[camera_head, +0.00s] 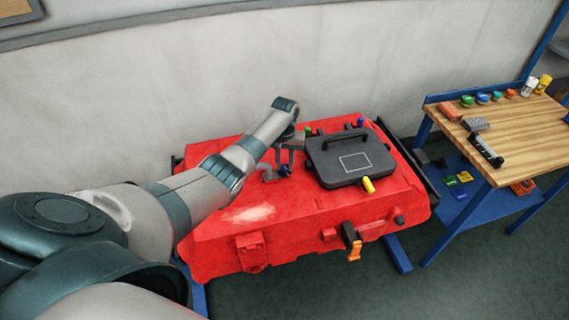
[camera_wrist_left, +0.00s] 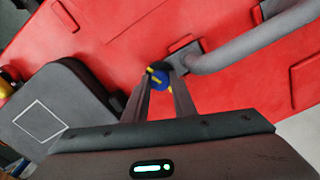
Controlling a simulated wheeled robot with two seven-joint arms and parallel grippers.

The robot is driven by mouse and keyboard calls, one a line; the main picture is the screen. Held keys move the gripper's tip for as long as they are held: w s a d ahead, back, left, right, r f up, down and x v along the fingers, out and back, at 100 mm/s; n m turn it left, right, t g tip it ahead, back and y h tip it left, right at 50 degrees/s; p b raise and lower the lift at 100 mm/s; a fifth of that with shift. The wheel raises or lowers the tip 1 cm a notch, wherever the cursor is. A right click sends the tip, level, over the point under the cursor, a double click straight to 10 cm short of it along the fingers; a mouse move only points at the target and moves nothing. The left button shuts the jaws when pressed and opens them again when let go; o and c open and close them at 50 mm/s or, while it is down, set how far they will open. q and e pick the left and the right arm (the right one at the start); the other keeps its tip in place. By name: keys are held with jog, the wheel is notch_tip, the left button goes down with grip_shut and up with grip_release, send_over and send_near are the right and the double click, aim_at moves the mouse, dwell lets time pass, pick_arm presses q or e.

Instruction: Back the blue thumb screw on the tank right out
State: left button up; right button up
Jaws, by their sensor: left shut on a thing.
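The red tank (camera_head: 290,225) fills the middle of the head view. The blue thumb screw (camera_head: 286,169) is a small blue knob on its top, left of the black lid. In the left wrist view the blue thumb screw (camera_wrist_left: 161,84) shows yellow marks and a dark round part around it. My left gripper (camera_head: 284,163) points down at the tank top. In the left wrist view my left gripper (camera_wrist_left: 161,88) has its fingers shut on the blue thumb screw from both sides. The fingers partly hide the screw. My right gripper is not in view.
A black lid with a handle (camera_head: 334,173) lies right of the left gripper. A yellow knob (camera_head: 368,185) and an orange-handled latch (camera_head: 354,252) are on the front side. A grey pipe (camera_wrist_left: 245,48) runs close by the screw. A wooden bench (camera_head: 510,130) with small items stands right.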

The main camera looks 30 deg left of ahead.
pick_arm(q)
jog(key=n, duration=0.7)
jog(key=shift+s+d+f, duration=0.2)
jog(key=shift+f, duration=0.15)
jog(key=n, duration=0.6)
jog(key=shift+n, duration=0.3)
jog(key=shift+c, duration=0.2)
jog(key=o, duration=1)
jog(key=shift+c, duration=0.2)
jog(key=shift+o, duration=0.6)
jog(key=shift+a, duration=0.1)
jog(key=shift+w+r, duration=0.15)
jog(key=shift+w+a, duration=0.1)
